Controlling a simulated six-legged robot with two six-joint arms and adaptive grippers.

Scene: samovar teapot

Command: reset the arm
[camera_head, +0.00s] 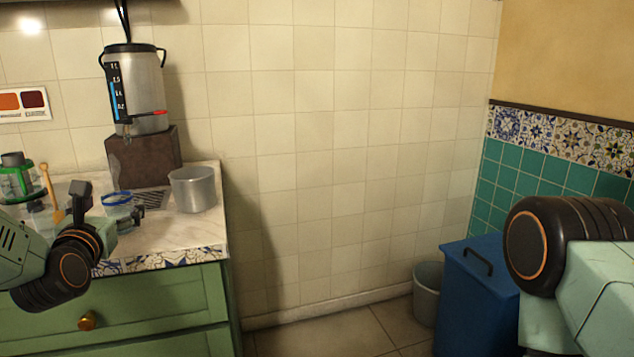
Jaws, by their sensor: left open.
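My left arm comes in from the left over the counter (205,225). My left gripper (112,204) is open, its dark fingers apart. A small glass cup with a blue rim (117,199) shows between and behind the fingers; I cannot tell whether they touch it. The silver samovar urn (150,88) with a level scale and a red tap lever stands on a brown block (145,160) by the wall. Of my right arm only a thick joint and link show at the right edge; its gripper is out of view.
A metal pot (194,190) stands near the counter's right end. A green-framed glass vessel (16,180) and a wooden utensil (51,192) are at the left. A blue bin (477,297) and a grey bucket (427,294) stand on the floor. The middle floor is clear.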

